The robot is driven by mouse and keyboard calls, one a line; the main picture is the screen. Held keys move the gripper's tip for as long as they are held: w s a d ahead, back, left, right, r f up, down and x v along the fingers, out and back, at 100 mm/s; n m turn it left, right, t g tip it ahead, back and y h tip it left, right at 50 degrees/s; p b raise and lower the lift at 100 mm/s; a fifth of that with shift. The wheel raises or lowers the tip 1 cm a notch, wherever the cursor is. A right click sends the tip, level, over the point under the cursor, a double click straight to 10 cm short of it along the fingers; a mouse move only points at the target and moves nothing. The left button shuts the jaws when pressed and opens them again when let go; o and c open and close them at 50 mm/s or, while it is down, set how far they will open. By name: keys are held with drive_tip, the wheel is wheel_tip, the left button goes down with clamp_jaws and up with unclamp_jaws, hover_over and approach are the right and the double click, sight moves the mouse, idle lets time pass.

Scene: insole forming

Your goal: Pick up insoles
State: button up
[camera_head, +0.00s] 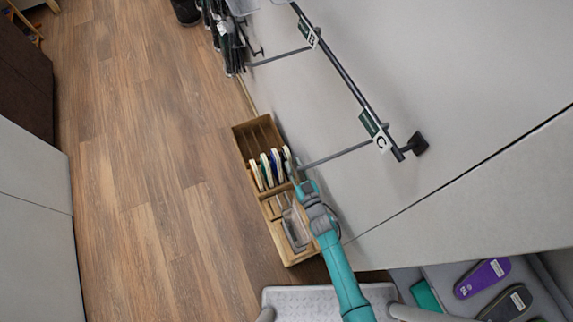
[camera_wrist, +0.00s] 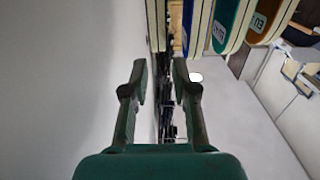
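Several insoles (camera_head: 266,170) stand upright side by side in a wooden slotted box. In the wrist view I see the edges and labelled faces of a blue one (camera_wrist: 191,28), a teal one (camera_wrist: 228,24) and an orange-brown one (camera_wrist: 266,18). A thin cream-edged insole (camera_wrist: 155,22) stands left of them, roughly in line with the gap between my fingers. My gripper (camera_wrist: 160,70) is open, with nothing visible held between its fingers. In the head view it is at the right side of the insole row, where my arm partly hides the box.
The wooden box (camera_head: 245,131) stands on the floor against a pale wall. Rails with label tags B (camera_head: 311,38) and C (camera_head: 381,143) stick out above. A purple insole (camera_head: 482,278) and a dark one (camera_head: 508,303) lie at lower right. The wooden floor (camera_head: 150,160) left is clear.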

sight(288, 154)
drive_tip(key=shift+x, duration=2.6)
drive_tip(key=shift+f, duration=0.1)
clamp_jaws()
